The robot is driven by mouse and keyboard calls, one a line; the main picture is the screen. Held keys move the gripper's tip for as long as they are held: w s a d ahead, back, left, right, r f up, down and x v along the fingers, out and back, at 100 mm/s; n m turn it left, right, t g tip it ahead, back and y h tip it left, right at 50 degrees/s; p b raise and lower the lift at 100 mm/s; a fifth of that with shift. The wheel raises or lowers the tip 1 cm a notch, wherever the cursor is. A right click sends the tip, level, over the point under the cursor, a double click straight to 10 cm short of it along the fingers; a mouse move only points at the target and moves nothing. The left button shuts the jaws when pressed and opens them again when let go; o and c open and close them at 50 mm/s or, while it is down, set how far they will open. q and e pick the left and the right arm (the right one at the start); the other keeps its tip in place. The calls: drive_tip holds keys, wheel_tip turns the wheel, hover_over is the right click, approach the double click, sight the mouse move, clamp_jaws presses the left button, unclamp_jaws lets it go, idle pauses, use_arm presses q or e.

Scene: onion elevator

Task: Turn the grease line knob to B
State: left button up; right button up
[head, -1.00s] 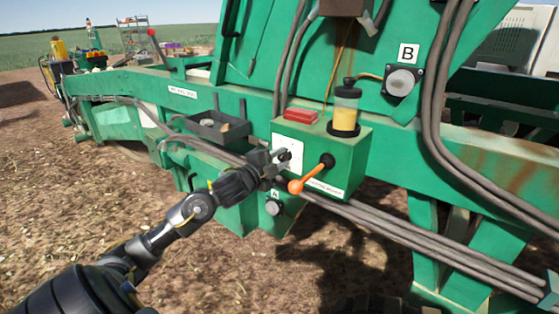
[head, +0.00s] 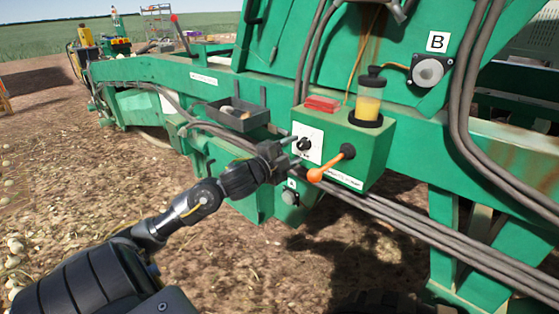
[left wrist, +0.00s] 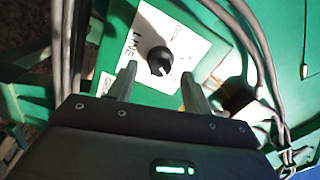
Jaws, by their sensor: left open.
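The black grease line knob (head: 304,144) sits on a white plate (head: 315,153) on the front of the green pump box (head: 372,150). In the left wrist view the knob (left wrist: 159,60) lies between and just beyond my fingertips, and part of the word "LINE" shows. I cannot tell which letter it points to. My left gripper (head: 292,152) is open and empty, just left of the knob in the head view; its fingers (left wrist: 158,78) straddle the knob's line without visibly touching it. The B sign (head: 437,42) is above a round grey fitting (head: 430,70). My right gripper is out of view.
An orange-handled lever (head: 330,166) juts from the box right of the knob. A yellow-filled reservoir (head: 368,98) and red block (head: 322,104) stand on top. A dark tray (head: 238,117) is at left. Another round fitting (head: 290,197) sits below. Hoses run under the box.

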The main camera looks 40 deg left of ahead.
use_arm(q)
drive_tip(key=s+b, duration=0.1)
drive_tip(key=s, duration=0.6)
drive_tip(key=shift+s, duration=0.35)
